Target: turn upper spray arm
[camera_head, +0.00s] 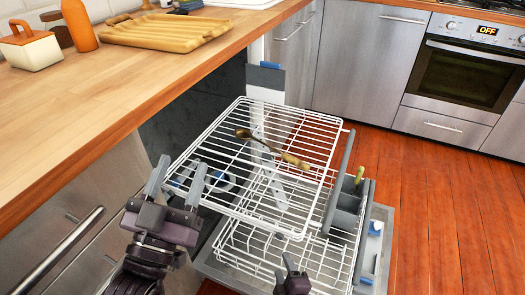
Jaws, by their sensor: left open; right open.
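The upper rack (236,104) of the open dishwasher is pulled out, a white wire grid. A pale strip (266,158), which looks like the upper spray arm, shows through its wires beneath the grid. The wires partly hide it, and I cannot tell its exact angle. My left gripper (182,164) is open and empty, its fingers pointing up beside the rack's near left corner. I cannot tell if it touches the rack. My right gripper (290,268) is open, low at the bottom edge by the lower rack (262,250), and only partly in view.
A brass-coloured spoon (270,146) lies on the upper rack. A grey cutlery basket (346,200) stands at the lower rack's right side. The wooden counter (90,110) borders the left, with a tray (165,33) on it. The red wood floor (440,210) is clear at right.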

